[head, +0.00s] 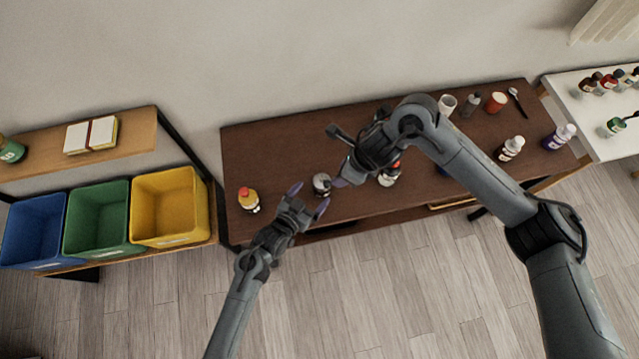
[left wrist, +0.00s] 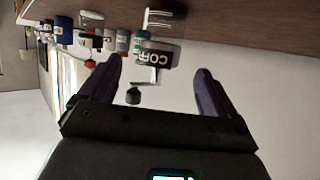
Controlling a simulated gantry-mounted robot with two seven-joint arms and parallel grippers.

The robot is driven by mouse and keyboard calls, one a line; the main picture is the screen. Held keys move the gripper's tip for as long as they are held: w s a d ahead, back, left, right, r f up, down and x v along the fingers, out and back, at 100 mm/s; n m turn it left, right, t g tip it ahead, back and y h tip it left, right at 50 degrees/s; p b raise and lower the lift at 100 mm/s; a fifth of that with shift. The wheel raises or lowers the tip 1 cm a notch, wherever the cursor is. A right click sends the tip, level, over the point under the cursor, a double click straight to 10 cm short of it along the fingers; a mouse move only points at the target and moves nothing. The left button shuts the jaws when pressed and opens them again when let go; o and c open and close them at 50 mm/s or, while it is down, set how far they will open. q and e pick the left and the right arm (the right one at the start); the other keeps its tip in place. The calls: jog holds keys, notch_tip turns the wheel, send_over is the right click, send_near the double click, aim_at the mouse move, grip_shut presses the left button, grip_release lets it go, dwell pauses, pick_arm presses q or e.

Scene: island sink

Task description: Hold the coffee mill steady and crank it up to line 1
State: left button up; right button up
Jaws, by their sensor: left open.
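The coffee mill (head: 322,184) stands on the dark brown table, small and grey-black in the head view. In the left wrist view, which is upside down, the mill's dark body (left wrist: 161,58) bears the letters "COFF", and its crank with a dark knob (left wrist: 133,96) shows at the end away from the table. My left gripper (head: 309,197) is open at the near side of the mill, its purple fingers pointing towards it and apparently not closed around it. My right gripper (head: 345,178) is just right of the mill; one purple fingertip shows and its jaws are unclear.
A yellow-orange bottle with a red cap (head: 249,199) stands left of the mill. Several bottles and cups, including a white cup (head: 447,104), stand towards the right. My right arm hides part of the table (head: 275,150). A yellow bin (head: 170,207) is at left.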

pick_arm(q)
jog(key=x, duration=0.7)
jog(key=shift+w+d, duration=0.1)
jog(key=shift+w, duration=0.05)
jog(key=shift+c, duration=0.2)
jog(key=c, duration=1.1)
dwell(0.4)
